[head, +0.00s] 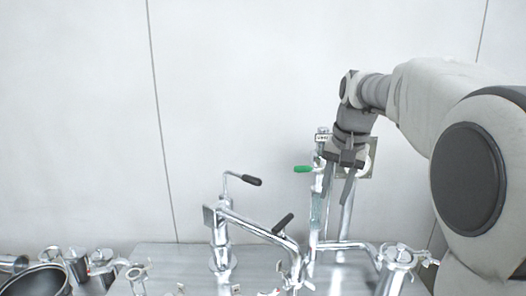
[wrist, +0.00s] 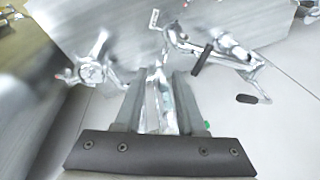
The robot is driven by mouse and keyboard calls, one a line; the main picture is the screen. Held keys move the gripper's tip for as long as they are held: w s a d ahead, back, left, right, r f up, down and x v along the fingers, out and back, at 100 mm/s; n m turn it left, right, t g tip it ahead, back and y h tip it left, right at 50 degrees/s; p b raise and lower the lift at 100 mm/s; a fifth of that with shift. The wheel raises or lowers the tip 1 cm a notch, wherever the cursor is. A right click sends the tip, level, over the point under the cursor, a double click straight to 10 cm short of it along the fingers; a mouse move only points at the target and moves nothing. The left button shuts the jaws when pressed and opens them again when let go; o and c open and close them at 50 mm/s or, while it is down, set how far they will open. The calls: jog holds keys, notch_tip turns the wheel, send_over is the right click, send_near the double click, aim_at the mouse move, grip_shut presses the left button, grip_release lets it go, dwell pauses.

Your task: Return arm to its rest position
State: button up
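My arm reaches in from the right side of the head view. My gripper (head: 338,190) points down in front of the pale wall, close to the upright metal pipes of the apparatus. In the wrist view my gripper (wrist: 162,80) shows its two grey fingers apart with a gap between them. Shiny metal shows through that gap. I cannot tell how far beyond the fingertips it is, and nothing looks clamped.
Upright piping with a green-handled valve (head: 303,169) stands beside my gripper. Black-handled levers (head: 252,180) stick up left of it. A metal table (head: 165,257) carries the piping and a steel canister (head: 396,256). A dark-mouthed pot (head: 38,281) and several vessels are at lower left. Free air lies upper left.

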jog(key=s+f+n+t, duration=0.1)
jog(key=s+f+n, duration=0.1)
jog(key=s, duration=1)
jog(key=s+a+f+n+t, duration=0.1)
jog(key=s+f, duration=0.3)
jog(key=s, duration=0.9)
jog(key=shift+s+a+f+n+t+h, duration=0.3)
jog(key=shift+n+t+h, duration=0.1)
jog(key=shift+n+t, duration=0.4)
jog(key=shift+w+a, duration=0.1)
